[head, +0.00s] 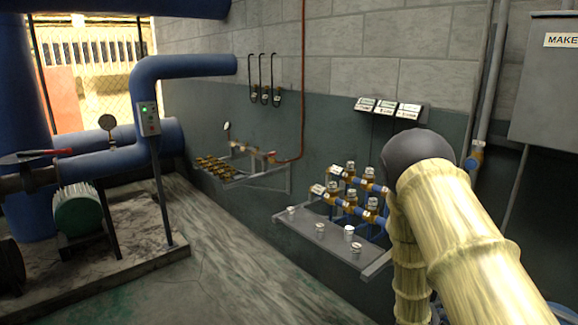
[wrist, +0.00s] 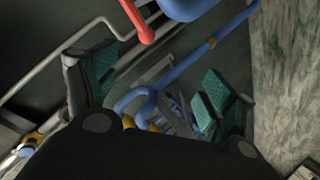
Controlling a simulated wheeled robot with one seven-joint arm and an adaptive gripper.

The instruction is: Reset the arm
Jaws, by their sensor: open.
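My gripper (wrist: 158,86) shows in the wrist view with its two teal-padded fingers spread wide apart and nothing between them. Blue pipework (wrist: 215,52) with brass fittings lies beyond the fingers, apart from them as far as I can see. My arm, in a pale ribbed sleeve with a dark round joint, fills the right of the head view. The gripper itself is out of sight there.
A wall shelf (head: 318,240) carries small white-topped pieces, with brass valves on blue pipes (head: 372,188) behind. Another valve rack (head: 262,181) is further left. A grey cabinet (head: 545,85) hangs at right. An orange-red bar (wrist: 138,20) crosses the wrist view's top. The floor (head: 215,255) left of the shelf is clear.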

